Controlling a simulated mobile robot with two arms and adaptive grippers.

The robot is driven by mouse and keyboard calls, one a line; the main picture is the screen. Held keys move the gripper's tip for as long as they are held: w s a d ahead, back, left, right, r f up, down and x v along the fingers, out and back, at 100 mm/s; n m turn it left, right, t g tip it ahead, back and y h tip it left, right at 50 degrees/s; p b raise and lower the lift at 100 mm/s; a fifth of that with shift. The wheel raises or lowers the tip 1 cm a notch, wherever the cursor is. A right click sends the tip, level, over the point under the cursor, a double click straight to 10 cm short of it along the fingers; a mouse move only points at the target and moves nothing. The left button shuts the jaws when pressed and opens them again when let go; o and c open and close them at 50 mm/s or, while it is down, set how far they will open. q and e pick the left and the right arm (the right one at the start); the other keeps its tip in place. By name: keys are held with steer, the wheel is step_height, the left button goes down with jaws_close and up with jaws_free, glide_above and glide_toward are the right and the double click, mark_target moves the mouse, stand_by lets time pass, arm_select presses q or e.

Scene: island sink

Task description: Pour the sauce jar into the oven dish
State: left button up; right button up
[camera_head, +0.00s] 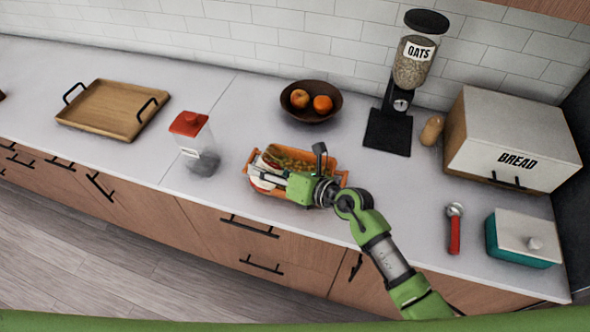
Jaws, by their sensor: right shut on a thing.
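The orange oven dish (331,163) sits on the counter near its front edge, with green and reddish food visible inside. My right gripper (268,177) reaches over the dish from the right and is shut on a small white and red thing, which looks like the sauce jar (257,184). The jar is at the dish's left front part and looks tilted. The gripper hides part of it, and I cannot tell whether sauce is flowing. The gripper and wrist cover much of the dish's front. My left gripper is not in view.
A red-lidded clear container (196,145) stands left of the dish. A fruit bowl (311,101) and oats dispenser (388,130) are behind. A wooden tray (105,110) lies far left. A bread box (510,140), red-handled tool (454,230) and teal butter dish (520,240) are at right.

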steer(key=shift+w+f+m+y+b, duration=0.15)
steer(key=shift+m+y+b, duration=0.3)
steer(key=shift+b, duration=0.55)
steer(key=shift+s+a+f+m+g+y+b, duration=0.25)
steer(key=shift+m+b, duration=0.3)
steer(key=shift+b, duration=0.45)
steer(key=shift+d+r+m+y+b, duration=0.15)
steer(key=shift+r+m+y+b, duration=0.2)
steer(key=shift+m+b, duration=0.5)
steer(key=shift+s+a+f+m+g+y+b, duration=0.1)
steer(key=shift+a+f+m+g+y+b, duration=0.25)
steer(key=shift+b, duration=0.8)
steer(key=shift+d, duration=0.25)
steer(key=shift+w+d+m, duration=0.25)
steer(key=shift+w+m, duration=0.05)
steer(key=shift+m, duration=0.2)
steer(key=shift+w+d+m+y, duration=0.25)
steer(key=shift+d+m+y, duration=0.05)
steer(key=shift+d+y, duration=0.1)
steer(key=shift+s+a+r, duration=0.1)
steer(key=shift+a+r, duration=0.05)
steer(key=shift+a, duration=0.1)
steer(key=shift+d+m, duration=0.1)
steer(key=shift+m, duration=0.2)
